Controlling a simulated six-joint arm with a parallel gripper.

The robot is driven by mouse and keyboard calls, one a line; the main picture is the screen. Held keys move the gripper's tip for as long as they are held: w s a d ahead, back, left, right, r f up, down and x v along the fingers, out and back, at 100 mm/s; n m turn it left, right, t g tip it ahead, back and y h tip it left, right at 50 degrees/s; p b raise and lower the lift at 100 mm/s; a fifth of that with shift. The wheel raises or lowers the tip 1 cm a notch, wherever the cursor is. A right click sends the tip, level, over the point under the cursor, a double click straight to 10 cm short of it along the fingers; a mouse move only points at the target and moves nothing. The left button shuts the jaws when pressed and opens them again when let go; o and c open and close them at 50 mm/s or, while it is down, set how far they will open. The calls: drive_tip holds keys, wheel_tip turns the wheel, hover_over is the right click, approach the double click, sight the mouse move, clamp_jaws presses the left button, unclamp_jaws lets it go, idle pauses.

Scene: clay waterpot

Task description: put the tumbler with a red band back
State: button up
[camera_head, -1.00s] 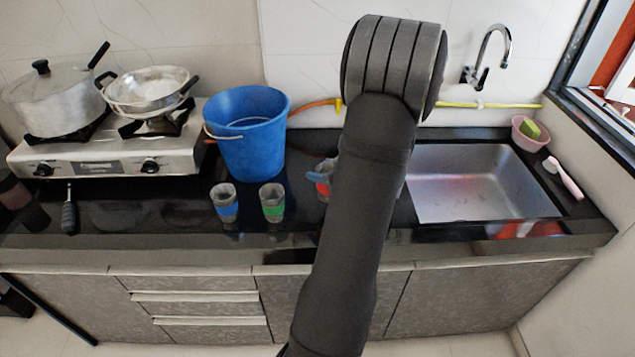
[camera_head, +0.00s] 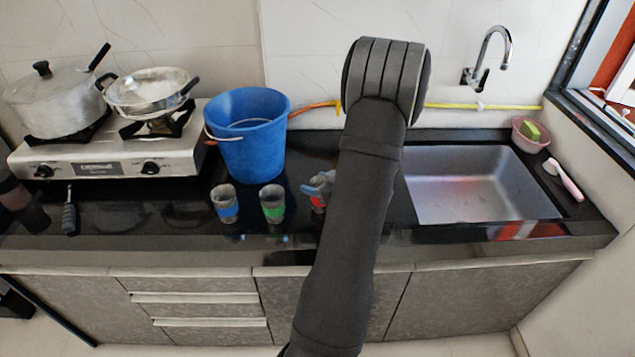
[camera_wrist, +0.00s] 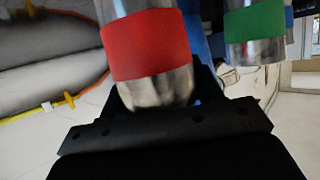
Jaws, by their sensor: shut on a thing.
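The tumbler with a red band (camera_head: 318,202) is metal and looks upright, just right of the tumbler with a green band (camera_head: 272,205). My gripper (camera_head: 319,187) is shut on it, and my arm partly covers its right side. I cannot tell whether its base touches the counter. In the wrist view the red-banded tumbler (camera_wrist: 151,45) fills the space between my fingers, and the green-banded tumbler (camera_wrist: 255,35) stands beside it with a gap. The tumbler with a blue band (camera_head: 225,205) stands left of the green one.
A blue bucket (camera_head: 247,140) stands behind the tumblers. A stove (camera_head: 110,150) with pots is at the left. A sink (camera_head: 480,185) lies to the right of my arm. The black counter's front edge (camera_head: 150,241) is close in front of the tumblers.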

drive_tip(key=o, duration=1.1)
drive_tip(key=shift+r, duration=0.25)
drive_tip(key=v, duration=1.2)
drive_tip(key=shift+f, duration=0.15)
drive_tip(key=x, duration=1.2)
drive_tip(key=shift+s, duration=0.1)
drive_tip(key=shift+r, duration=1.5)
